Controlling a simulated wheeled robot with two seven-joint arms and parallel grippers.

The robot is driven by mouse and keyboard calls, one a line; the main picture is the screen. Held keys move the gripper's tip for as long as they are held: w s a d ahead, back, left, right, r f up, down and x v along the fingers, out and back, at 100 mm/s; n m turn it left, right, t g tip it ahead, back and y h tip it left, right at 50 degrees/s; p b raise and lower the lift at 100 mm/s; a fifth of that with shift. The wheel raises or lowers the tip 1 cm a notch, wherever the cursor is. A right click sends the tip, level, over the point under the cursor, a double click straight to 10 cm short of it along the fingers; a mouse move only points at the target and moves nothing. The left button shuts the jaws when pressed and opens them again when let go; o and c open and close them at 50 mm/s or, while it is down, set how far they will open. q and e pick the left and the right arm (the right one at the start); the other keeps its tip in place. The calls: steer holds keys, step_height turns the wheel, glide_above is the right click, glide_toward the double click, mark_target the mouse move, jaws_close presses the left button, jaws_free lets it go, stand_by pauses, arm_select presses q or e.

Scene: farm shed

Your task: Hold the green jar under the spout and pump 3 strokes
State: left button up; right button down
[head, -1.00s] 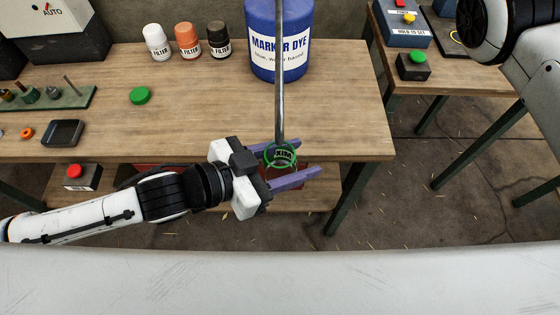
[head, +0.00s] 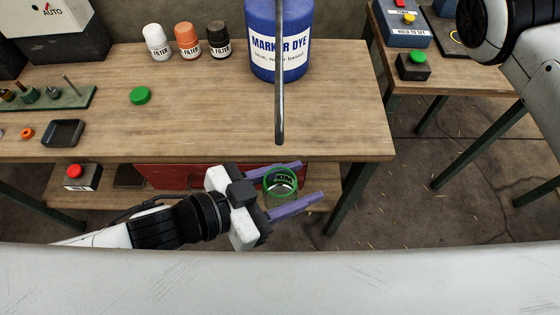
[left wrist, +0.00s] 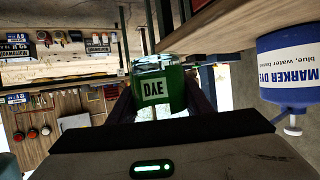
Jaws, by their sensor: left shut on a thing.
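The open green jar (head: 281,184) is between the two purple fingers of my left gripper (head: 310,180), in front of the bench edge. The left wrist view shows the jar (left wrist: 160,92) with a white label, clasped by the fingers. The metal spout (head: 279,95) hangs down in front of the blue marker dye jug (head: 262,45). Its lower end is above the bench's front edge, and the jar sits apart from it, lower in the picture. The pump top is out of the head view. My right gripper is out of view; only part of that arm shows.
A green cap (head: 140,96), a black tray (head: 63,133) and several filter bottles (head: 187,42) stand on the bench (head: 200,125). A red box (head: 175,176) is on the lower shelf. A second table (head: 460,75) is at right.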

arm_select(q)
steer(key=shift+s, duration=2.1)
